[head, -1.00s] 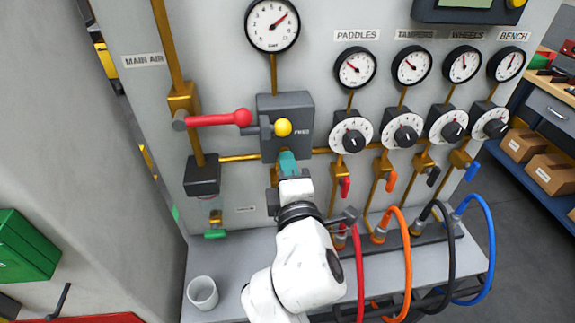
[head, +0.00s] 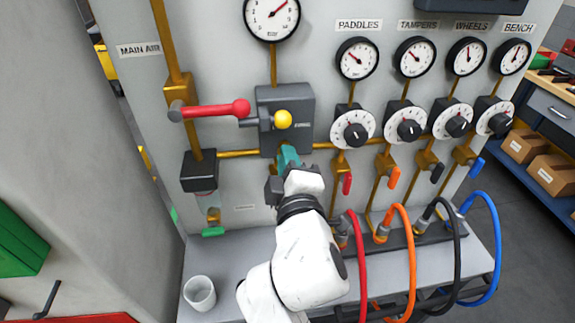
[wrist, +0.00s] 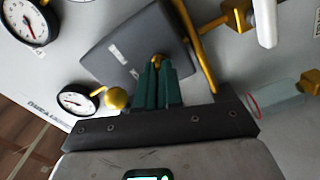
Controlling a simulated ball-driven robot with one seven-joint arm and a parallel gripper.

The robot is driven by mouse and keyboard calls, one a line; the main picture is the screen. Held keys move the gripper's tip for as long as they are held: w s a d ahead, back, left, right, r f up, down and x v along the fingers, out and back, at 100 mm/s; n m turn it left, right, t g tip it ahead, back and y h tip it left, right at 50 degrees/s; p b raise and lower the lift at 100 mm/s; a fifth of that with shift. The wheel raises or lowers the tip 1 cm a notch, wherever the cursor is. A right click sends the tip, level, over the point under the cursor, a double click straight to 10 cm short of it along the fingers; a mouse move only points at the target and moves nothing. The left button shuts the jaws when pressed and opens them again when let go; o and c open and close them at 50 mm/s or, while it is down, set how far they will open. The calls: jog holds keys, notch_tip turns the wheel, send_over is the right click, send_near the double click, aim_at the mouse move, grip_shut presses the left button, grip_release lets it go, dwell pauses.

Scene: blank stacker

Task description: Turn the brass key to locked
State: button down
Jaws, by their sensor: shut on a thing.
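The grey lock box (head: 299,104) is on the panel, below the large gauge. A yellow ball knob (head: 282,119) is on its front, beside a small label that seems to read "FREE". My gripper (head: 287,156) is at the box's lower edge with its teal fingers shut. In the wrist view the fingers (wrist: 160,88) close on the brass key (wrist: 157,59), of which only a small brass part shows at the fingertips. The rest of the key is hidden between them. The box (wrist: 126,48) looks tilted relative to my gripper in that view.
A red-handled lever (head: 215,109) sticks out just left of the box. Dials (head: 352,129) and small coloured valve levers stand to the right. Curved hoses (head: 402,255) rise from the shelf at lower right. A white cup (head: 199,293) stands on the shelf at left.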

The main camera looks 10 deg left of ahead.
jog(key=m+b, duration=0.8)
jog(key=m, duration=0.5)
jog(key=shift+f+m, duration=0.15)
jog(key=shift+m, duration=0.15)
dwell(0.4)
jog(key=c, duration=1.3)
grip_release()
jog(key=b+v, duration=0.1)
jog(key=v, duration=0.9)
jog(key=shift+s+d, duration=0.1)
jog(key=shift+s, duration=0.3)
